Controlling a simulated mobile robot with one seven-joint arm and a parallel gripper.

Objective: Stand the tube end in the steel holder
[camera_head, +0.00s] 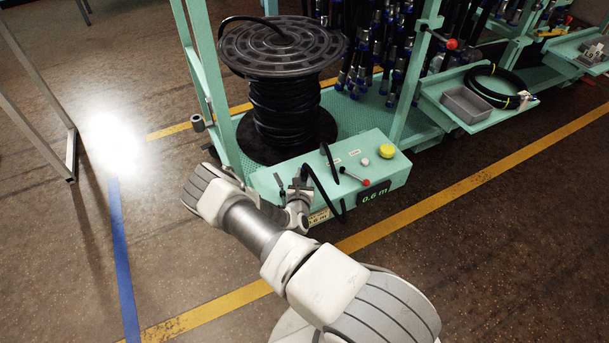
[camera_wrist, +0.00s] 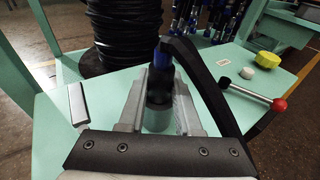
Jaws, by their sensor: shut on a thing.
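The tube end (camera_wrist: 161,62), with a blue collar and black fitting, stands roughly upright between the fingers of my gripper (camera_wrist: 158,105) in the wrist view. My gripper is shut on it. The black tube (camera_wrist: 205,82) bends over from its top and hangs down to the right. A grey metal cylinder (camera_wrist: 158,120) shows below the fitting between the fingers; I cannot tell whether it is the steel holder or part of the fitting. In the head view, my gripper (camera_head: 298,203) is at the near left of the green box, with the tube (camera_head: 324,192) arching to its right.
The green box (camera_head: 375,178) carries a red-knobbed lever (camera_head: 352,176), a yellow button (camera_head: 386,151) and a white button (camera_head: 365,162). A hose reel (camera_head: 281,47) stands behind. Several blue-ended hoses (camera_head: 365,75) hang at the back. A grey tray (camera_head: 467,103) is far right.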

